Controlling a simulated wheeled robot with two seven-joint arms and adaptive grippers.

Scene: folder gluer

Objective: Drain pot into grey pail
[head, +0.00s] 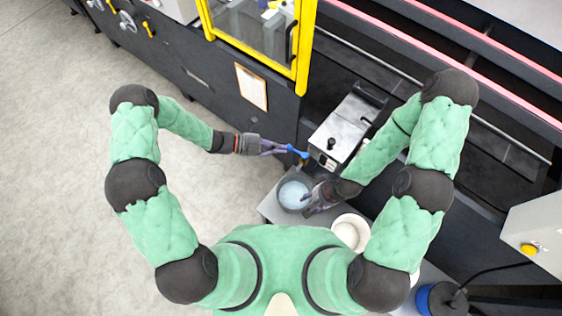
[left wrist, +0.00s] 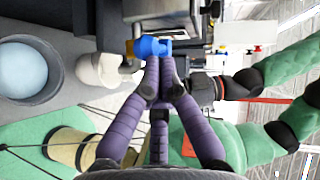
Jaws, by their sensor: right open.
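The pot (head: 342,130) is a metal box with a black lid knob, set against the machine. A blue valve handle (head: 297,151) sticks out at its lower left; it also shows in the left wrist view (left wrist: 150,47), beside a small brass part. My left gripper (head: 275,148) has its purple fingers closed together at this handle. The grey pail (head: 280,200) stands below the pot on a grey stand, with pale blue contents; it shows at the left of the left wrist view (left wrist: 52,65). My right gripper (head: 313,201) is open at the pail's right side; contact is unclear.
A white tub (head: 350,231) stands right of the grey pail, close to my right forearm. A blue-and-black container (head: 440,299) is at the lower right. A yellow-framed guard (head: 302,60) rises behind my left gripper. The floor at left is clear.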

